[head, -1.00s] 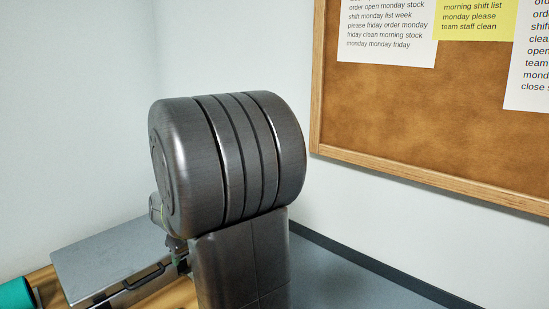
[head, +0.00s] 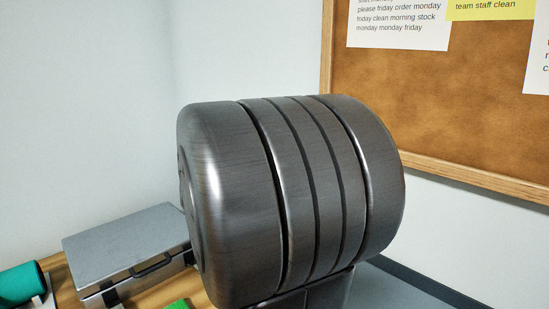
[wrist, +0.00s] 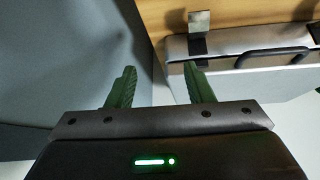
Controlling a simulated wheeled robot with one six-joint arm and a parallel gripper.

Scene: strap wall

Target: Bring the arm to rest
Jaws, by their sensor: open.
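My gripper (wrist: 160,88) shows in the wrist view with its two green fingers spread apart and nothing between them. The fingers point toward the edge of a wooden surface and a grey case. In the head view my own dark metal arm joint fills the middle and hides what is behind it. The gripper itself cannot be made out in the head view.
A grey case (head: 125,247) with a dark handle lies on a wooden surface (head: 157,289), also in the wrist view (wrist: 240,42). A teal roll (head: 20,284) and a green item (head: 178,304) are nearby. A cork board (head: 440,100) hangs on the wall.

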